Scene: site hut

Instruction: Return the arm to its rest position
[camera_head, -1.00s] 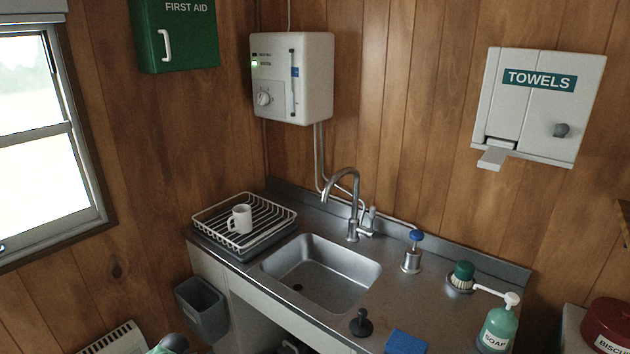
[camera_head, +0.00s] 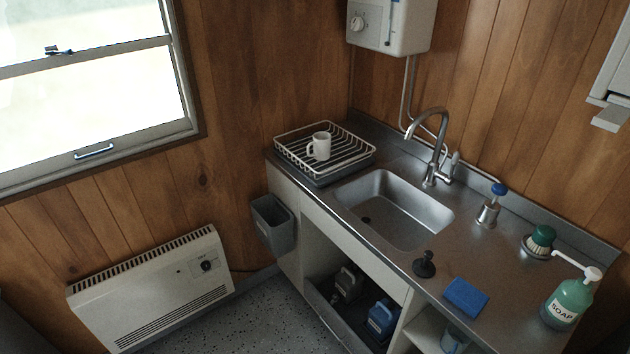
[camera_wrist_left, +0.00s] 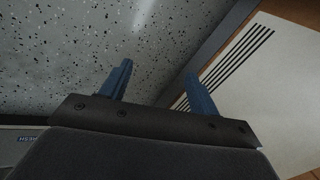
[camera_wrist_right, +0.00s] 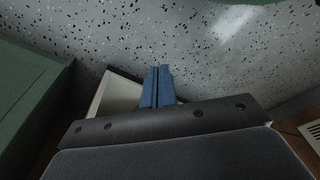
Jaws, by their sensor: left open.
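My left gripper (camera_wrist_left: 158,68) shows in the left wrist view. Its two blue fingers stand well apart with nothing between them, above the speckled floor and beside a pale slatted panel. My right gripper (camera_wrist_right: 159,68) shows in the right wrist view. Its blue fingers are together, with nothing visible held, over the floor. Neither gripper shows in the head view.
A white heater (camera_head: 150,290) stands by the left wall. A grey bin (camera_head: 273,227) hangs on the counter's left end. A black plunger (camera_head: 424,265), blue sponge (camera_head: 466,297) and soap bottle (camera_head: 568,302) stand on the counter. A green surface (camera_wrist_right: 30,95) is close left of the right gripper.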

